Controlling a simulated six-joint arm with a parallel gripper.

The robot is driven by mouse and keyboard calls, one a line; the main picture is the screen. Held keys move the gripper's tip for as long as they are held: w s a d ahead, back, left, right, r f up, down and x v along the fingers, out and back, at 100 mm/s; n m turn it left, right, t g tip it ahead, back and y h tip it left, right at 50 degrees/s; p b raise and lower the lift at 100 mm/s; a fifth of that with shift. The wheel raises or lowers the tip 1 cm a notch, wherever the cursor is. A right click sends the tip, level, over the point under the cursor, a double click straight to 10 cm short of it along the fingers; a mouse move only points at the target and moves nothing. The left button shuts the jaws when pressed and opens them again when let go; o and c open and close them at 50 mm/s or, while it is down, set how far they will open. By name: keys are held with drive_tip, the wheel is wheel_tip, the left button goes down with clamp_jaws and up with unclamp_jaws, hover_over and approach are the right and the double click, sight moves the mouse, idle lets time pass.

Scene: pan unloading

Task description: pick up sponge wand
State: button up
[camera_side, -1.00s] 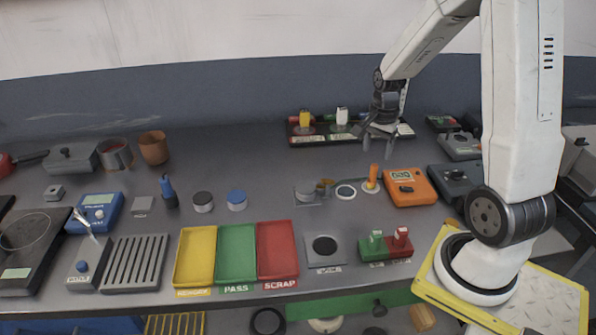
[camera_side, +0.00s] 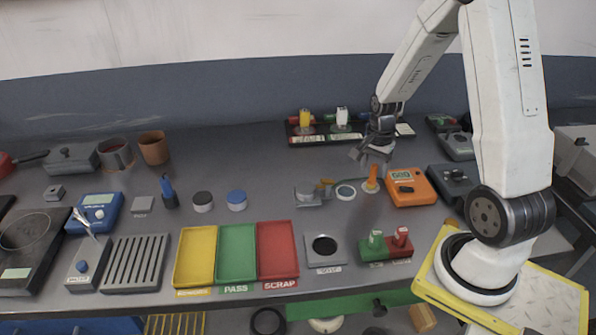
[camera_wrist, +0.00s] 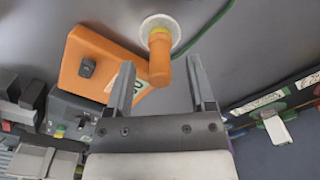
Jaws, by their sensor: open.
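An upright orange handle (camera_side: 372,174) on a pale round base stands beside the orange device; I take it to be the sponge wand, though no sponge is clear. In the wrist view the orange handle (camera_wrist: 159,55) points towards the camera, its near end appearing between my fingertips. My gripper (camera_side: 371,156) is open and empty, just above the handle in the side view. The open fingers also show in the wrist view (camera_wrist: 160,68). I cannot tell whether they touch the handle.
The orange device (camera_side: 410,188) stands close on the right. A black tray (camera_side: 322,137) with several items lies behind. Green and red blocks (camera_side: 386,248) stand in front.

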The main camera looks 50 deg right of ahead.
drive_tip(key=shift+f, duration=0.95)
clamp_jaws()
